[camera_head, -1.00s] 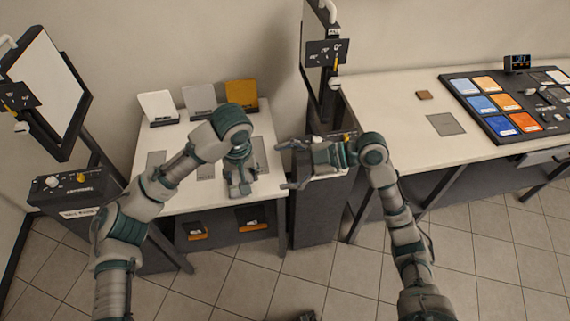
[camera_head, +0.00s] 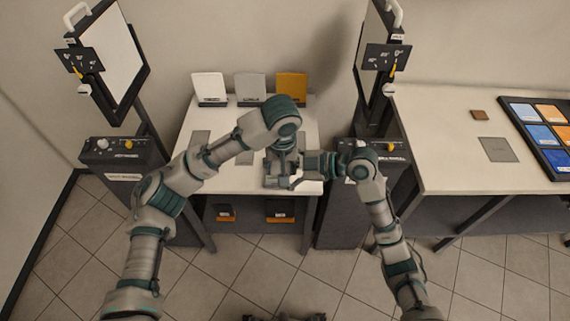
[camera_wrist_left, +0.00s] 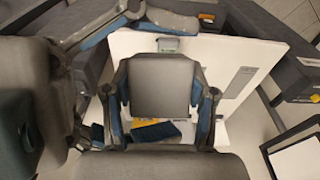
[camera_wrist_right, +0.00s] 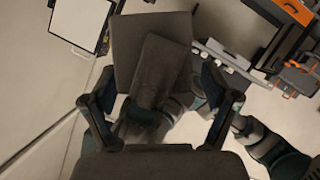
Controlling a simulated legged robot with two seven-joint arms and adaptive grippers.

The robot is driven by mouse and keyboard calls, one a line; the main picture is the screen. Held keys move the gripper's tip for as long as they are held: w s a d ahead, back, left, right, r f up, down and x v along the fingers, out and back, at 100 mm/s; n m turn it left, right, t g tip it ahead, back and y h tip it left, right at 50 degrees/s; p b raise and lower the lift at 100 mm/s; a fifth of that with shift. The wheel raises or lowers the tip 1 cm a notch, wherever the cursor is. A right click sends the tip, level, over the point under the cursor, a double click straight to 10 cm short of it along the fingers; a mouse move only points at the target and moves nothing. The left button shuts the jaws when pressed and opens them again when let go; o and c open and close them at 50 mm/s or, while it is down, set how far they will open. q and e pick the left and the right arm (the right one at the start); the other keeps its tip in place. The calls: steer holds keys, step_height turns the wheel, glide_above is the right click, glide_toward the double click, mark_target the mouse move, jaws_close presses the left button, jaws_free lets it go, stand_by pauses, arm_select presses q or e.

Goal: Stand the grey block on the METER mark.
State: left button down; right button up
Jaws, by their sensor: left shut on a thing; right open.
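My left gripper (camera_head: 279,179) is over the front of the small white table (camera_head: 222,118). In the left wrist view it is shut on a grey block (camera_wrist_left: 160,85), which fills the space between its fingers. My right gripper (camera_head: 302,168) is open, close beside the left one; whether they touch I cannot tell. In the right wrist view a dark grey shape (camera_wrist_right: 150,45) lies beyond its spread fingers; I cannot tell whether it is the block. Grey marks lie on the table, one at left (camera_head: 200,141) and one in the middle (camera_head: 244,158). Their lettering is too small to read.
White (camera_head: 209,86), grey (camera_head: 250,86) and orange (camera_head: 291,86) cards stand along the table's back. Control boxes stand at left (camera_head: 124,155) and right (camera_head: 388,156), below upright panels. The right table (camera_head: 440,130) bears a brown block (camera_head: 480,115), a grey mark (camera_head: 497,149) and coloured tiles.

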steer(key=c, duration=1.3)
arm_select(q)
steer(key=shift+c, duration=1.3)
jaws_free()
arm_select(e)
steer(key=shift+s, duration=0.1)
steer(key=shift+c, duration=0.6)
arm_select(q)
steer(key=shift+w+d, duration=0.1)
arm_select(e)
steer(key=shift+a, duration=0.1)
